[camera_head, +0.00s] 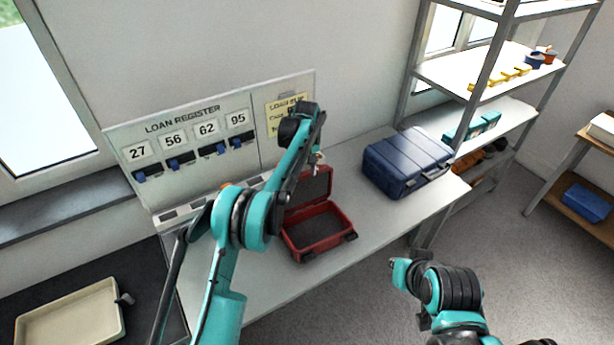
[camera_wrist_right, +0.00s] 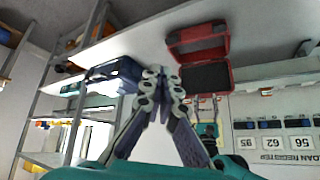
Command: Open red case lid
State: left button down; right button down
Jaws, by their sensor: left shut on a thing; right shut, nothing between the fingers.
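The red case (camera_head: 318,232) sits on the pale table with its lid (camera_head: 312,187) standing up at the back, so its dark inside shows. The case also shows in the right wrist view (camera_wrist_right: 197,45), which is upside down, with the raised lid (camera_wrist_right: 205,91) below it. My left gripper (camera_head: 318,158) is shut at the top edge of the lid; my forearm partly hides the lid's left side. My right gripper (camera_wrist_right: 160,72) is shut and empty, apart from the case. In the head view the right arm is off the table's front side.
A closed blue case (camera_head: 408,163) stands on the table to the right. The loan register board (camera_head: 200,140) stands behind. A metal shelf (camera_head: 475,75) is at the back right, and a beige tray (camera_head: 70,315) lies at the lower left. Floor is clear at the front right.

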pick_arm(q)
jog(key=shift+a+f, duration=0.15)
pick_arm(e)
jog(key=w+a+m+t+y, duration=0.1)
jog(key=w+a+m+y, duration=0.2)
jog(key=w, duration=0.5)
jog(key=w+a+m+t, duration=0.1)
jog(key=w+a+m, duration=0.1)
jog(key=w+a, duration=0.45)
pick_arm(q)
jog(key=shift+w, duration=0.1)
pick_arm(e)
jog(key=m+t+y, duration=0.1)
jog(key=m+y, duration=0.2)
jog(key=m, duration=0.3)
send_near(304, 176)
jog(key=x, duration=0.5)
jog(key=shift+s+f, duration=0.15)
jog(key=shift+f, duration=0.25)
jog(key=shift+w+a, duration=0.3)
jog(key=shift+w, duration=0.3)
jog(key=shift+w, duration=0.1)
